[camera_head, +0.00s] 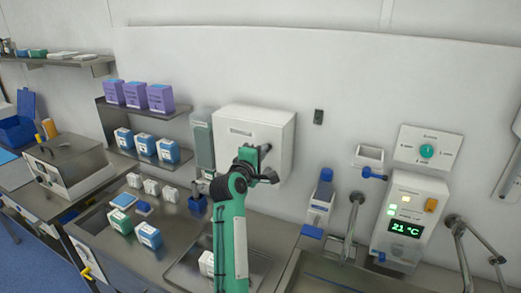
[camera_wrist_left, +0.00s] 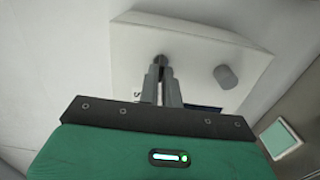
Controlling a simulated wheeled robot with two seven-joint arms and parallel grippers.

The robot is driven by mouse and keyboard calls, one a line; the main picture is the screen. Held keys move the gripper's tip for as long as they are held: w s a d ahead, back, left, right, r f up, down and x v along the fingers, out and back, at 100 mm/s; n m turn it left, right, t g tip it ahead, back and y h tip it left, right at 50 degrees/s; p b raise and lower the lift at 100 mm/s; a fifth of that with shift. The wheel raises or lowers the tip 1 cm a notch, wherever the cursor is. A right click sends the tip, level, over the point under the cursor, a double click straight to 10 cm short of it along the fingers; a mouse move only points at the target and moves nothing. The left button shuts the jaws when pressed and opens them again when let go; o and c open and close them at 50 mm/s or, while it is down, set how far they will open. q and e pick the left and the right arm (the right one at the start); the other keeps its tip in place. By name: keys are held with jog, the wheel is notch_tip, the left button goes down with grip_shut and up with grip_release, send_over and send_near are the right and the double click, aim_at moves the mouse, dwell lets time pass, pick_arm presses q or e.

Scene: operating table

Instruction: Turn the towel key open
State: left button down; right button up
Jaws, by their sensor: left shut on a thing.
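The white towel dispenser (camera_head: 264,116) is a box on the wall at the centre of the head view. Its pale face (camera_wrist_left: 195,50) fills the upper part of the left wrist view. My left gripper (camera_head: 262,160) is at the dispenser's lower front. In the left wrist view the fingers of my left gripper (camera_wrist_left: 163,72) are close together on a small dark piece at the dispenser, which looks like the towel key (camera_wrist_left: 160,59). The fingers hide most of the key, so its turn angle cannot be told. My right gripper is not in view.
A grey round knob (camera_wrist_left: 226,76) sticks out of the dispenser beside the fingers. A grey-green panel (camera_head: 203,143) hangs left of the dispenser. Shelves with purple boxes (camera_head: 135,96) stand further left. A bottle dispenser (camera_head: 319,200) and a display unit (camera_head: 410,215) are at the right.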

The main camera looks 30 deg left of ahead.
pick_arm(q)
jog(key=shift+r, duration=0.2)
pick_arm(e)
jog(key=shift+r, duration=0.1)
pick_arm(q)
jog(key=c, duration=1.6)
grip_release()
jog(key=shift+d, duration=0.1)
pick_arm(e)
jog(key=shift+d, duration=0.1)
pick_arm(q)
jog(key=shift+f, duration=0.15)
